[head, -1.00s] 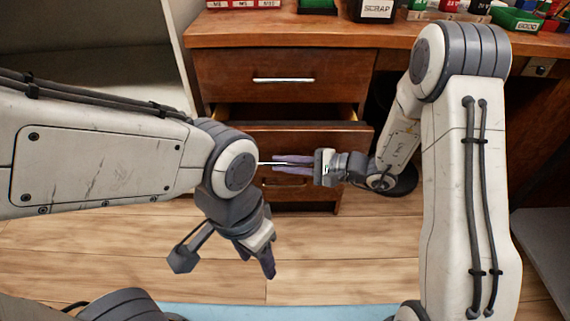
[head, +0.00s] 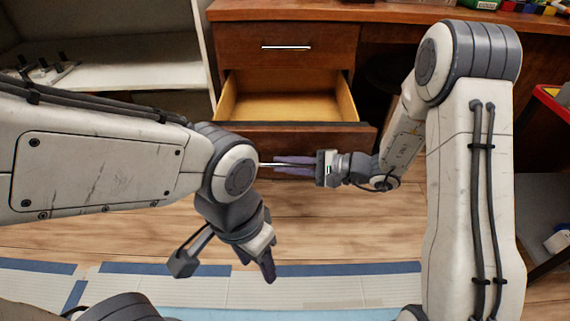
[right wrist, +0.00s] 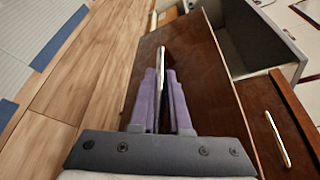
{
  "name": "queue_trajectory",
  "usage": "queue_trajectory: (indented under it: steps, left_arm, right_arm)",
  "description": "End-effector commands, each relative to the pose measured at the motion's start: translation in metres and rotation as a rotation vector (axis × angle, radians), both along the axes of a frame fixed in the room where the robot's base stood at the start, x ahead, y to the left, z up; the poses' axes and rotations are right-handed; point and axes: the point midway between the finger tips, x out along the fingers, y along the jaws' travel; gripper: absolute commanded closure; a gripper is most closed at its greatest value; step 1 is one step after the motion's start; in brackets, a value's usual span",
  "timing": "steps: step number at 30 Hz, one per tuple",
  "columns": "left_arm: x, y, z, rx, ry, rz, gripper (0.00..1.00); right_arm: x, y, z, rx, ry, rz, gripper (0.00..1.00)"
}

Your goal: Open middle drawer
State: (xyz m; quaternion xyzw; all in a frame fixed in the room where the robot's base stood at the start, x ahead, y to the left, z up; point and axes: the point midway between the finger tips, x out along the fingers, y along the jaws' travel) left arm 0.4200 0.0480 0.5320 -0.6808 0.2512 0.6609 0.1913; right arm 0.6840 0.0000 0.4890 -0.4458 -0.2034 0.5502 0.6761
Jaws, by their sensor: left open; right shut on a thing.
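The middle drawer (head: 290,137) of the wooden desk stands far out, and its pale inside (head: 285,103) looks empty. My right gripper (head: 278,163) is shut on its metal handle (right wrist: 160,64), in front of the drawer face. In the right wrist view, the purple fingers (right wrist: 160,98) lie on both sides of the handle, and the drawer front (right wrist: 208,80) fills the middle. The top drawer (head: 285,46) above is shut, with its own bar handle. My left gripper (head: 262,262) is open and empty, low over the floor, apart from the drawer.
A white shelf unit (head: 140,88) stands left of the desk. The desk top (head: 400,14) carries several small items at its far right. A red-edged stand (head: 550,100) is at the right. Wood floor (head: 340,228) and a blue-edged pale mat (head: 340,285) lie clear in front.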

Motion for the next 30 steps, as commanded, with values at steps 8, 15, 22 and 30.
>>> queue_trajectory:
  steps: [8, 15, 22, 30]
  left_arm:
    - [0.0, 0.0, 0.0, 0.0, 0.0, 0.0, 0.47]
    - [0.0, 0.0, 0.0, 0.0, 0.0, 0.0, 0.47]
    - [0.0, 0.0, 0.014, 0.0, 0.0, 0.0, 0.47]
    - [0.0, 0.0, 0.034, 0.0, 0.0, 0.0, 0.47]
  right_arm:
    - [-0.002, 0.001, -0.001, 0.001, 0.002, 0.007, 0.55]
    - [-0.001, 0.0, 0.0, 0.001, 0.002, 0.004, 0.55]
    - [-0.009, -0.023, 0.009, 0.001, 0.003, 0.001, 0.55]
    - [-0.026, -0.072, 0.02, 0.001, 0.003, 0.001, 0.55]
